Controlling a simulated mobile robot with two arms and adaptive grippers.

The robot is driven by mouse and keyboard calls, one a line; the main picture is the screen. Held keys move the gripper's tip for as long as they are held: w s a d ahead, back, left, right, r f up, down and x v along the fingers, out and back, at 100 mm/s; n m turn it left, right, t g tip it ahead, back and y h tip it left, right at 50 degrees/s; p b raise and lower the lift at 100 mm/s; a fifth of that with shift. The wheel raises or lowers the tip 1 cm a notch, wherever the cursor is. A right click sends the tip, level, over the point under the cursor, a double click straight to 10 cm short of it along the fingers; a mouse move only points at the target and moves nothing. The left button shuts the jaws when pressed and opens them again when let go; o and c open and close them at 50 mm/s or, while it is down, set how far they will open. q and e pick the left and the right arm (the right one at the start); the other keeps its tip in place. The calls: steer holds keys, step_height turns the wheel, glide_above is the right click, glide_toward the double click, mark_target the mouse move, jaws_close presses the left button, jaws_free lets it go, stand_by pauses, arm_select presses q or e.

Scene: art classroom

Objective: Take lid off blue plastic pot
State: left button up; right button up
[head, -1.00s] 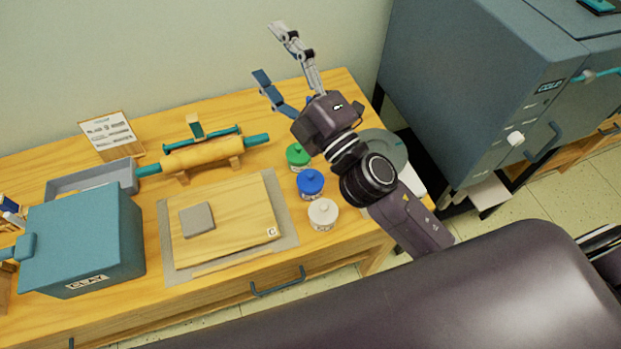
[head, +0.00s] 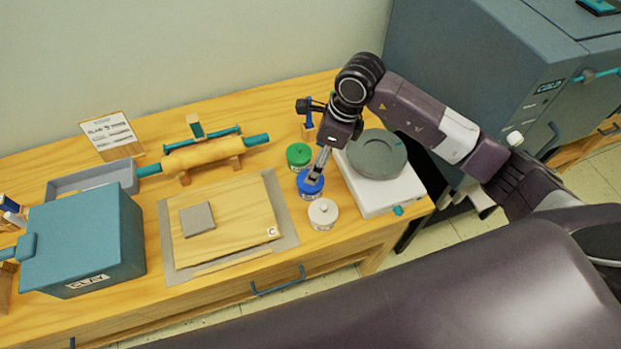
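The blue plastic pot (head: 309,190) stands on the wooden table with its blue lid on, between a green-lidded pot and a white-lidded pot. My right gripper (head: 311,156) is above and just behind it, pointing down. Its fingers are spread apart, and nothing shows between them. One grey finger reaches down in front of the lid's top and hides the knob; I cannot tell whether it touches. The other finger is farther back, over the table. My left gripper is not in view.
The green pot (head: 299,154) and white pot (head: 323,212) stand close on either side. A grey turntable wheel (head: 377,153) is to the right. A board (head: 245,240) with a grey slab and a teal clay box (head: 85,243) lie to the left.

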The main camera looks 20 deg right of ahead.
steer(key=p+x, duration=0.1)
steer(key=x, duration=0.1)
steer(key=p+x, duration=0.1)
steer(key=x, duration=0.1)
steer(key=p+x, duration=0.1)
steer(key=x, duration=0.1)
steer(key=shift+s+a+f, duration=0.15)
steer(key=shift+s+f, duration=0.1)
steer(key=shift+w+f, duration=0.1)
steer(key=shift+f, duration=0.3)
steer(key=shift+c, duration=0.3)
steer(key=c, duration=0.9)
